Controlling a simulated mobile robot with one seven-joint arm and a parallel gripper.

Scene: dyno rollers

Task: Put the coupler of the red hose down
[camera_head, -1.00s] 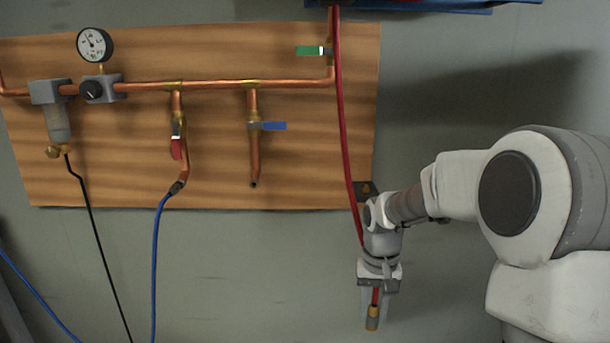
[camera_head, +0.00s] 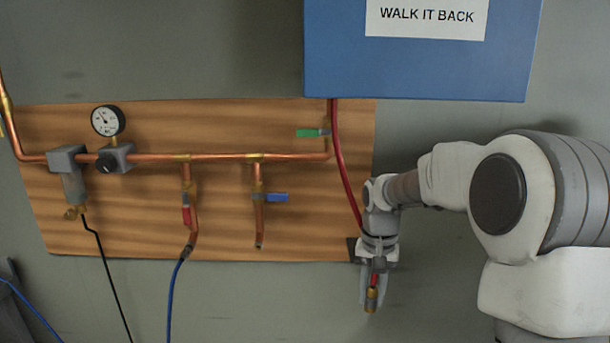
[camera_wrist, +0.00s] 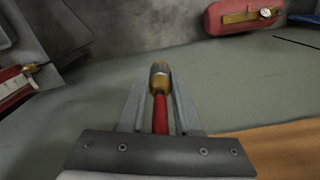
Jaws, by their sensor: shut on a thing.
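My gripper (camera_head: 371,293) points down in the head view and is shut on the brass coupler (camera_head: 371,300) at the end of the red hose (camera_head: 343,165). The hose runs from below the blue box, down the right side of the wooden board and behind my gripper. In the wrist view the coupler (camera_wrist: 160,78) sticks out between the two grey fingers (camera_wrist: 160,105), with a short red length of hose behind it. The coupler hangs clear of any surface that I can see in the head view.
The wooden board (camera_head: 110,225) carries copper pipes, a gauge (camera_head: 108,121) and valves. A blue box (camera_head: 420,60) labelled "WALK IT BACK" hangs above. A blue hose (camera_head: 171,300) and a black line (camera_head: 108,280) hang below. A red tank (camera_wrist: 228,18) shows in the wrist view.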

